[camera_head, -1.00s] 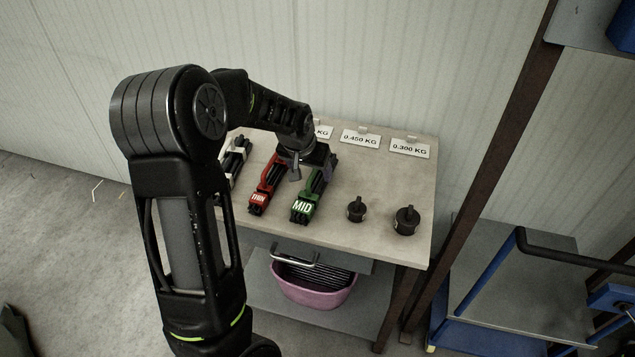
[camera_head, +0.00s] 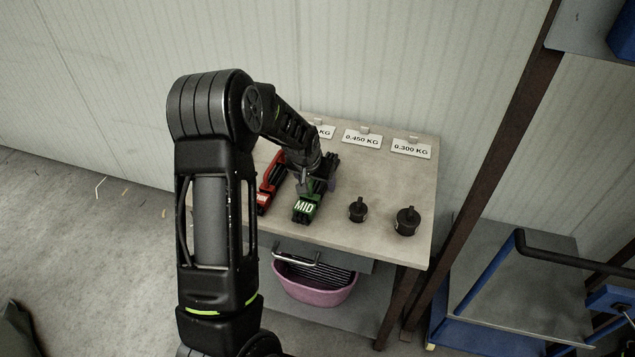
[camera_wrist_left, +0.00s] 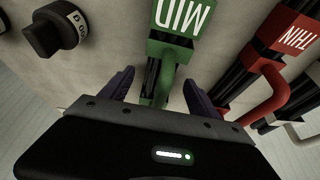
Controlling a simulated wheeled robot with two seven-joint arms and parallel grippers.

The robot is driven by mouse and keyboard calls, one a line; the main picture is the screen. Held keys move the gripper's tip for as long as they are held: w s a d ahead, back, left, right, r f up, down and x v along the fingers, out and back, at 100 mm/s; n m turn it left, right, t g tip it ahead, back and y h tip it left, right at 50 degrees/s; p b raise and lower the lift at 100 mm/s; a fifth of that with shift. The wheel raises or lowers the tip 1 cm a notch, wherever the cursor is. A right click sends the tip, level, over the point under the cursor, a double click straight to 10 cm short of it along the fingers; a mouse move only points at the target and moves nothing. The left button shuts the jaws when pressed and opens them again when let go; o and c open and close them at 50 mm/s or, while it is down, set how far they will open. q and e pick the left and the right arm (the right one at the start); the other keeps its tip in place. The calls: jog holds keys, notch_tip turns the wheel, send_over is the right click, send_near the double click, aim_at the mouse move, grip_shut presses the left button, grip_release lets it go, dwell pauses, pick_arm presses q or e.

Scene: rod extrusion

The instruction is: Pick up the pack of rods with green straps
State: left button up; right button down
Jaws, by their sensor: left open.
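The pack of rods with green straps (camera_head: 307,208), labelled MID, lies on the table in front of the wall. It also shows in the left wrist view (camera_wrist_left: 181,45), its green handle running between my fingers. My left gripper (camera_head: 317,186) is over the pack, its wrist hiding part of it in the head view. In the left wrist view the left gripper (camera_wrist_left: 158,88) is open, one finger on each side of the green handle. I cannot tell whether the fingers touch it. My right gripper is not in view.
A red-strapped pack labelled THIN (camera_head: 268,187) lies close to the left of the green one. Two black knobbed weights (camera_head: 357,211) (camera_head: 406,221) stand to the right on the table (camera_head: 385,180). A pink basket (camera_head: 315,290) sits on the shelf below.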

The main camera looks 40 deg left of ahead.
pick_arm(q)
jog(key=shift+w+f, duration=0.15)
jog(key=shift+f, duration=0.3)
jog(key=shift+c, duration=0.5)
grip_shut()
dwell(0.3)
jog(key=shift+r, duration=0.1)
